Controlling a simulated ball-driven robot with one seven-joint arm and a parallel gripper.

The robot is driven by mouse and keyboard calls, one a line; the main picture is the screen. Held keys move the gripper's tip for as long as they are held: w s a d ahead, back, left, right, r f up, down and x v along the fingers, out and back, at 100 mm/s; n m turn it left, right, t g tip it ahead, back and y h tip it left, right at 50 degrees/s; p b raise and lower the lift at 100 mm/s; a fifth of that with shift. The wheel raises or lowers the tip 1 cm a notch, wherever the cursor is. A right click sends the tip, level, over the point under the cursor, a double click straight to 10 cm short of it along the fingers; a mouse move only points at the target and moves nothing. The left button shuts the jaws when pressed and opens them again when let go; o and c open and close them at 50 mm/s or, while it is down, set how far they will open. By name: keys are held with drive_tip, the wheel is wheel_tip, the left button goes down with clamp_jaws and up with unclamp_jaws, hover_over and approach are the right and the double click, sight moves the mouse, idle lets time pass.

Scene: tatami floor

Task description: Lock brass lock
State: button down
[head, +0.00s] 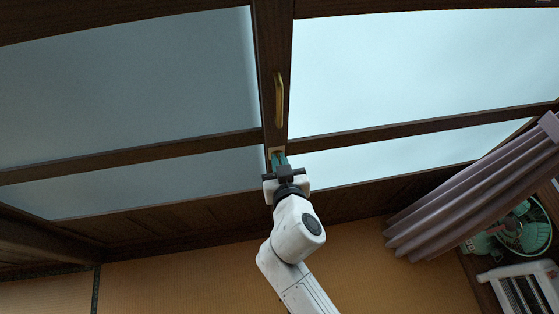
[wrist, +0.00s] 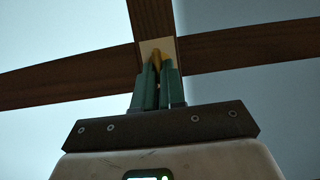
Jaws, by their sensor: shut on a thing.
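The brass lock (head: 276,151) is on the dark wooden stile of the window, where a crossbar meets it. It sits below a brass handle (head: 279,100) and is mostly hidden by my gripper in the head view. In the wrist view the lock's brass part (wrist: 157,60) shows between the fingertips, with a pale plate (wrist: 148,46) behind it. My gripper (head: 278,160) reaches up to the lock from below. Its green fingers, seen in the wrist view (wrist: 157,68), are shut on the brass part. How far the lock is turned cannot be told.
Frosted glass panes (head: 130,85) in dark wooden frames lie on both sides of the stile. A mauve curtain (head: 470,190) hangs at the right. A green fan (head: 520,228) and a white slatted unit (head: 522,290) stand at the lower right. The tatami floor (head: 180,275) below looks clear.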

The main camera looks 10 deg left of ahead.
drive_tip(key=shift+f+b, duration=0.1)
drive_tip(key=shift+b, duration=0.25)
drive_tip(key=shift+s+a+f+n+t+h+b, duration=0.1)
drive_tip(key=shift+a+f+n+t+h+b, duration=0.15)
drive_tip(key=shift+n+t+h+b, duration=1.3)
drive_tip(key=shift+s+a+f+n+t+h+b, duration=0.1)
drive_tip(key=shift+a+f+n+h+b, duration=0.2)
drive_tip(key=shift+n+b, duration=2.55)
drive_tip(key=shift+s+a+f+n+t+h+b, duration=0.15)
drive_tip(key=shift+n+t+h+b, duration=0.75)
drive_tip(key=shift+n+b, duration=1.3)
drive_tip(key=shift+n, duration=0.3)
drive_tip(key=c, duration=1.2)
unclamp_jaws()
drive_tip(key=shift+w, duration=0.1)
